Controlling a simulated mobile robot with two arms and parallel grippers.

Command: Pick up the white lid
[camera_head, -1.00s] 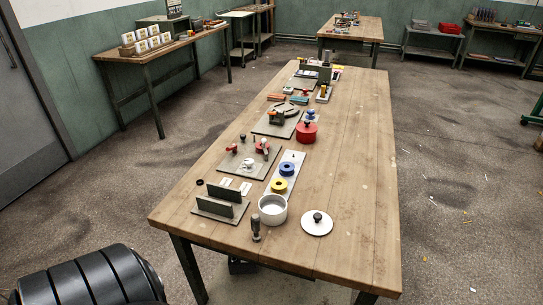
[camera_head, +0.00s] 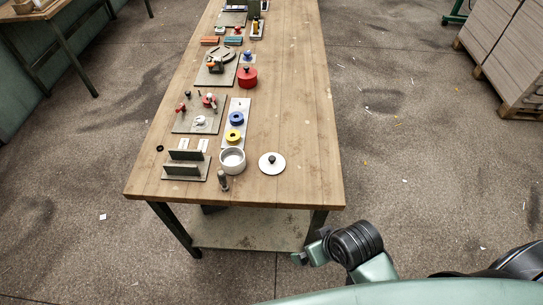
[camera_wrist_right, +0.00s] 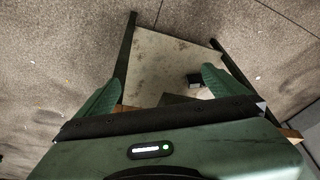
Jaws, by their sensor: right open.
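The white lid (camera_head: 265,168), a flat round disc with a black knob, lies on the wooden table (camera_head: 300,140) near its front right, in the head view. It stands apart to the right of an open white pot (camera_head: 233,168). My right gripper (camera_head: 311,247) is off the table's front edge, lower right of the lid and well apart from it. In the right wrist view my gripper (camera_wrist_right: 163,72) has its two green fingers spread with nothing between them. The lid does not show in that view. My left gripper is not in view.
Left of the pot are a dark upright holder (camera_head: 183,170) and a small dark-handled tool (camera_head: 223,183). Blue and yellow rings and a red pot (camera_head: 247,80) stand farther back. The table right of the lid is clear. A lower shelf (camera_head: 250,230) lies beneath.

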